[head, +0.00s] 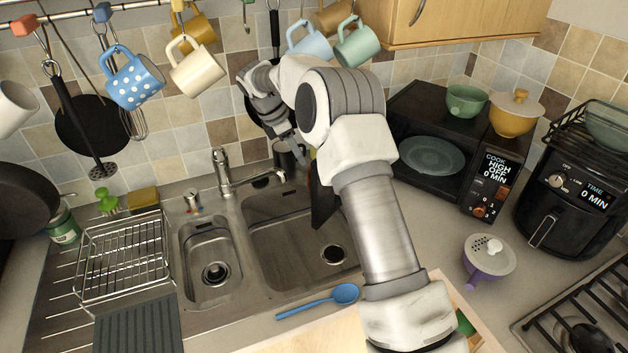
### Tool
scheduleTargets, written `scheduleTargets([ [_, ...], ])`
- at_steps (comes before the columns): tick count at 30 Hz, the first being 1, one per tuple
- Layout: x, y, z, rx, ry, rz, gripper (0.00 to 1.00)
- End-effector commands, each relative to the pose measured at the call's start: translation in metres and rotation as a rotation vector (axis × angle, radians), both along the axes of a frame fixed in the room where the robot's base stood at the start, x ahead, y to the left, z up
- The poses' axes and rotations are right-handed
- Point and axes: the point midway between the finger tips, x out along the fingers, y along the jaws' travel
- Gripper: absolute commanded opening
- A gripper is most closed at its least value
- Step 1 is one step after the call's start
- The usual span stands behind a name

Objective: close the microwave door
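The black microwave (434,112) stands on the counter against the back wall, right of my arm. Its front looks open: a round glass plate (432,156) shows in the dark interior. The control panel (490,186) is on its right side and reads "COOK HIGH OFF 0 MIN". A dark flat panel (322,203) shows just left of my arm, over the sink edge. It may be the opened door, but my arm hides the link to the microwave. My gripper (284,130) is up near the tiled wall, above and left of that panel. Its fingers are too unclear to judge.
A green bowl (466,101) and a yellow pot (514,114) sit on the microwave. An air fryer (577,190) stands right of it. Mugs hang above; the sink's tap (223,172) is left.

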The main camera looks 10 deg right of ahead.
Motion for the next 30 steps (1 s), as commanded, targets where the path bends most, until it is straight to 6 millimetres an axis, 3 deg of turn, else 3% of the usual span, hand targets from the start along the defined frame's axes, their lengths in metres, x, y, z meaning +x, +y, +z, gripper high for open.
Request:
scheduleTargets([
  [9,0.002,-0.027,-0.064,0.001,0.003,-0.002,0.33],
  [15,0.005,-0.040,-0.095,0.001,0.002,-0.002,0.33],
  [21,0.006,-0.045,-0.109,0.000,-0.001,-0.002,0.33],
  [30,0.006,-0.046,-0.111,0.000,-0.002,-0.001,0.33],
])
